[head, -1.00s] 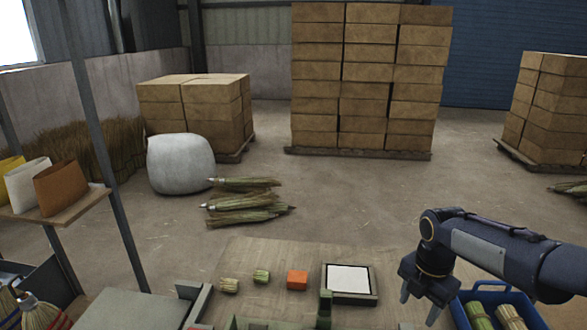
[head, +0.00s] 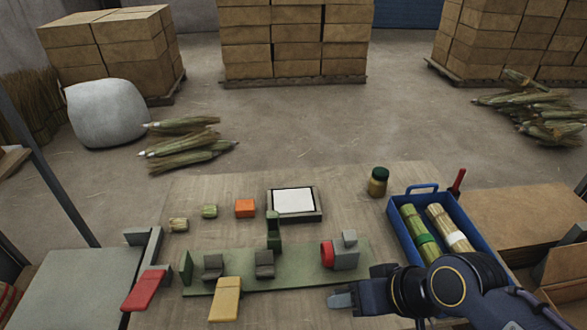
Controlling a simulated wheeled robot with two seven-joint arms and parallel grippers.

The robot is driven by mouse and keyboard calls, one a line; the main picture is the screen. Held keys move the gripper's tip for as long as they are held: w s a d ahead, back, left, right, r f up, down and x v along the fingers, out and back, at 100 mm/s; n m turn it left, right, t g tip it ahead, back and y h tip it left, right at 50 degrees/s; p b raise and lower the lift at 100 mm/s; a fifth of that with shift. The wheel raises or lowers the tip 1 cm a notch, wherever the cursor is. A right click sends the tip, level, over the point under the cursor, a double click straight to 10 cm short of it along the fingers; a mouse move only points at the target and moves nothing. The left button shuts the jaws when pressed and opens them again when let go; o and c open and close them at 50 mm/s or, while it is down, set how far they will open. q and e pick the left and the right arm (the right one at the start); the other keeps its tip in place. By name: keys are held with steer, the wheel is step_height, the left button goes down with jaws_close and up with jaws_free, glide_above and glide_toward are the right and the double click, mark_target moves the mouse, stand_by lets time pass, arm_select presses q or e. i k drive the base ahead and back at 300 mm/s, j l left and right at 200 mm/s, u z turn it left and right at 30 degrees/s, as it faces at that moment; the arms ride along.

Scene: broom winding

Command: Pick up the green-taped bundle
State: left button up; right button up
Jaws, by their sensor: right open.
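The green-taped bundle (head: 411,217) lies in a blue tray (head: 396,238) at the right of the bench. It is a bunch of straw stalks with a green band round it. A second bundle with a white band (head: 441,219) lies beside it on the right. My right gripper (head: 338,299) is open and empty, at the bench's front edge. It is to the left of and nearer than the tray, apart from the bundle. My right arm covers the tray's near right part. My left gripper is not in view.
A jar (head: 377,182) and a red-handled tool (head: 457,182) stand near the tray. An orange block (head: 245,208) sits farther left.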

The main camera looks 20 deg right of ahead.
mark_target(427, 246)
steer(key=z, duration=1.85)
steer(key=i+l+z, duration=0.15)
steer(key=l, duration=0.3)
steer(key=i+l+z, duration=0.1)
steer(key=i+l, duration=0.15)
steer(key=l, duration=0.15)
steer(key=i, duration=0.45)
